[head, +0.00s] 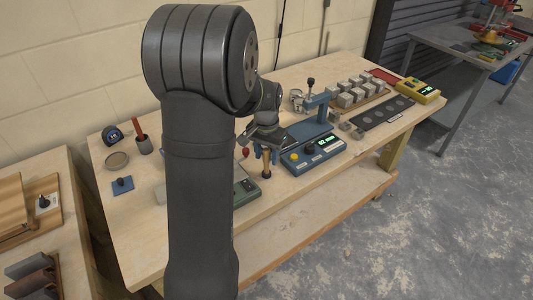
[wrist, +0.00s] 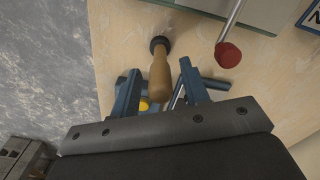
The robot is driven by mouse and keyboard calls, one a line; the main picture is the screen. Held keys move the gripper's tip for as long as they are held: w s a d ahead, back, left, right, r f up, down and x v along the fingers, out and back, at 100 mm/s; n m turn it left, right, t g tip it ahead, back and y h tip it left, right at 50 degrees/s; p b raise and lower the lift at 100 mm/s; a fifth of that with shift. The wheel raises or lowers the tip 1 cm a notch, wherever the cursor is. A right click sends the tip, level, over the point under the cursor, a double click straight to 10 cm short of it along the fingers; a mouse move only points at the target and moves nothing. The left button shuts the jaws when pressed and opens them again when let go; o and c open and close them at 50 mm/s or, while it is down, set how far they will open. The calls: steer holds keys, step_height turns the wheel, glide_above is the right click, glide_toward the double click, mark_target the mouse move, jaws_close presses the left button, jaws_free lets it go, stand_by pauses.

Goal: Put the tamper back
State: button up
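The tamper, as I take it, has a tan wooden handle and a dark end (wrist: 160,72). In the head view the tamper (head: 267,166) looks roughly upright, dark end down, near the table's front edge. My gripper (wrist: 160,68) has its two blue fingers on either side of the handle, with a gap on each side in the wrist view. In the head view my gripper (head: 267,151) is just above and around the handle's top. The fingers look open; contact is not visible. I cannot tell which thing is the tamper's holder.
A red-knobbed lever (wrist: 228,55) is close to the right finger. A blue device with a display (head: 314,152) stands right of the tamper, a green box (head: 246,186) left of it. Grey cubes (head: 345,100) stand farther right. My arm hides part of the table (head: 135,215).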

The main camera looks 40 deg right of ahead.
step_height(320, 180, up, 12)
steer(key=shift+r, duration=0.2)
stand_by(0.5)
steer(key=shift+f, duration=0.1)
step_height(320, 180, down, 12)
steer(key=shift+r, duration=2)
steer(key=shift+f, duration=0.1)
